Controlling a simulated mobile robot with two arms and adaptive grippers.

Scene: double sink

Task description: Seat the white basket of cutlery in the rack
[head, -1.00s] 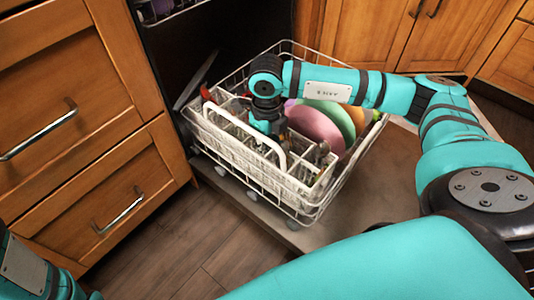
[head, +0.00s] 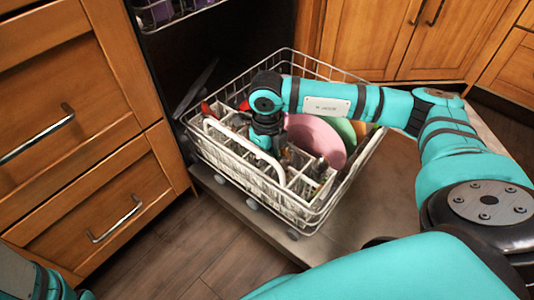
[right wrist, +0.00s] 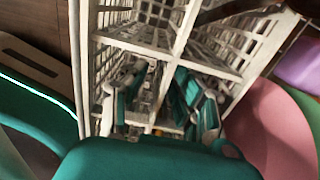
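The white cutlery basket (head: 293,187) stands inside the near left part of the wire rack (head: 318,215), with its arched handle on the left. I cannot tell whether its bottom rests flat. In the right wrist view, its white lattice walls (right wrist: 84,70) and compartments fill the middle. My right gripper (head: 272,148) points down into the basket, beside the handle. In the right wrist view, its two fingers (right wrist: 157,100) are apart, either side of a white divider, apparently not clamped on it. Cutlery shows only in part. My left arm shows at the bottom left; its gripper is out of view.
A pink plate (head: 316,138) and a green plate (head: 344,130) stand in the rack, right of the basket. The rack sits on the lowered dishwasher door (head: 375,205). Wooden drawers (head: 80,150) stand close on the left, and cabinets (head: 365,40) behind.

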